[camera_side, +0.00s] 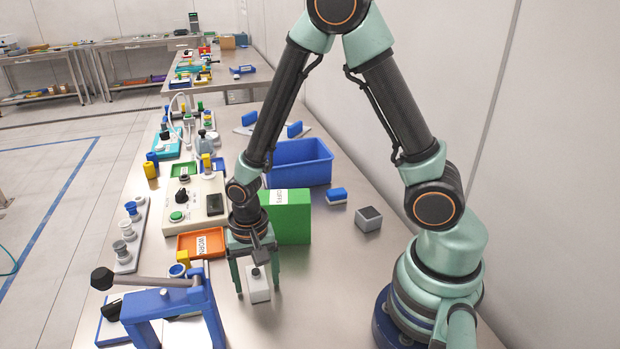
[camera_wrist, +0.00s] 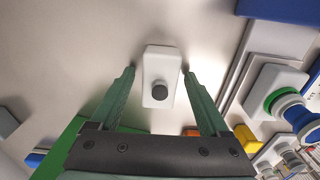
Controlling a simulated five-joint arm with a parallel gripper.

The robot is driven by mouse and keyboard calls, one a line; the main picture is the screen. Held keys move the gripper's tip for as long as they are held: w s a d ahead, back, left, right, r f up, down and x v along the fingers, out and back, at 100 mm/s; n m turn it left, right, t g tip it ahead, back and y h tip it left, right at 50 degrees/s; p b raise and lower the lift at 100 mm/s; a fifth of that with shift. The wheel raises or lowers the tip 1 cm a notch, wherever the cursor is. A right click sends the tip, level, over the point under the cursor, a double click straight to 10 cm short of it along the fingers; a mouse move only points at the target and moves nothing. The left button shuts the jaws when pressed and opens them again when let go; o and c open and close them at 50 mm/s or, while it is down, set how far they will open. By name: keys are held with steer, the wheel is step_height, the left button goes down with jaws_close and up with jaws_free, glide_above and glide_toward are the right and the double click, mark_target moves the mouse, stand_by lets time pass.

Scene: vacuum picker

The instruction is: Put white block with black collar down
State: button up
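The white block with a black collar (camera_side: 258,290) stands on the steel table below my gripper (camera_side: 257,279). In the wrist view the white block (camera_wrist: 161,62) lies between the two green fingers of my gripper (camera_wrist: 160,74), its dark round top facing the camera. A gap shows between the left finger and the block, and a narrower one at the right finger. The fingers look open around the block, not pressed on it. The block's contact with the table is partly hard to see.
A blue lever press (camera_side: 165,305) stands close at the front left. An orange tray (camera_side: 187,243) and a green box (camera_side: 291,222) stand just behind my gripper. A blue bin (camera_side: 300,172) is farther back. Table to the right of the block is bare.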

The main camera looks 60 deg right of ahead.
step_height(320, 180, up, 12)
steer(key=f, duration=0.1)
step_height(320, 180, up, 7)
steer(key=n+t, duration=0.2)
steer(key=n, duration=0.1)
glide_above(256, 272)
steer(key=d, duration=0.2)
steer(key=s+d+r+n+t, duration=0.3)
steer(key=d+r+n, duration=0.1)
steer(key=r+n, duration=0.2)
steer(key=shift+r+t, duration=0.2)
steer(key=shift+t, duration=0.1)
